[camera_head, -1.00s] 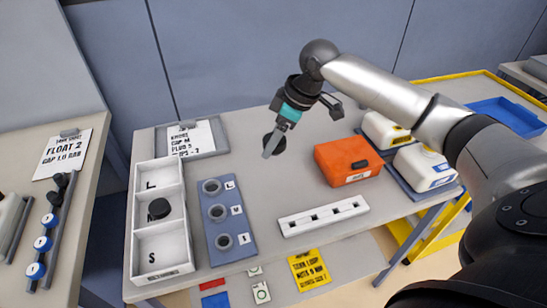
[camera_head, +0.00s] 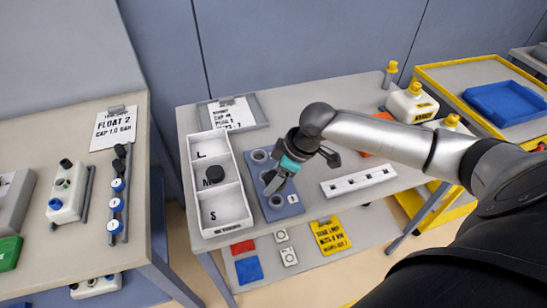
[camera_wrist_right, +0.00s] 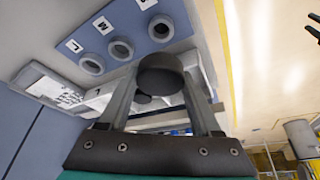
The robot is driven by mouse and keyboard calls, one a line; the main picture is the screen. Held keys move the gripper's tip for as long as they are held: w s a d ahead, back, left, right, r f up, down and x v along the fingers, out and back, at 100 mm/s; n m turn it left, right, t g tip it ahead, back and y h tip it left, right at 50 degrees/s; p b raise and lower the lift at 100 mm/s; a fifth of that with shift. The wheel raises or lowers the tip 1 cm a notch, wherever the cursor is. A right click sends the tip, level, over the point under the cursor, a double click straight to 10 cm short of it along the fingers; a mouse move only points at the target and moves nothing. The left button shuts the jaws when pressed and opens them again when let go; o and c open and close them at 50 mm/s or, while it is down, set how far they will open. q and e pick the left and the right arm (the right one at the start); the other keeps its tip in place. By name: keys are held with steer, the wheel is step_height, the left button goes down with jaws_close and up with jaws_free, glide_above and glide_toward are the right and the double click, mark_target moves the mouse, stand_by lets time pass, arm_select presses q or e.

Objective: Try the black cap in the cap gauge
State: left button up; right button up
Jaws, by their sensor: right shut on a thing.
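My right gripper (camera_head: 272,190) is shut on a black cap, which shows between its fingers in the right wrist view (camera_wrist_right: 160,74). In the head view the gripper hangs over the blue cap gauge (camera_head: 292,211) and hides part of it, and the held cap is hard to make out there. The gauge, also in the right wrist view (camera_wrist_right: 131,31), has three grey rings marked L, M and S. The cap appears apart from the rings, near the S end.
A white tray (camera_head: 222,138) with compartments L, M and S stands left of the gauge; another black cap (camera_head: 214,174) lies in M. A white slotted bar (camera_head: 358,181) lies to the right. An orange box (camera_head: 379,150) is partly behind my arm. A clipboard (camera_head: 233,111) lies behind.

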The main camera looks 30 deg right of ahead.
mark_target(270, 199)
steer(key=shift+d+f, duration=0.1)
steer(key=shift+d, duration=0.1)
steer(key=shift+p, duration=0.45)
steer(key=shift+f, duration=0.1)
steer(key=shift+f+b, duration=1.3)
steer(key=shift+f, duration=1.25)
arm_select(q)
steer(key=shift+d+f, duration=0.75)
steer(key=shift+f, duration=0.1)
steer(key=shift+r+p, duration=0.8)
steer(key=shift+f+b, duration=0.35)
arm_select(e)
steer(key=shift+f, duration=0.6)
steer(key=o, duration=1.4)
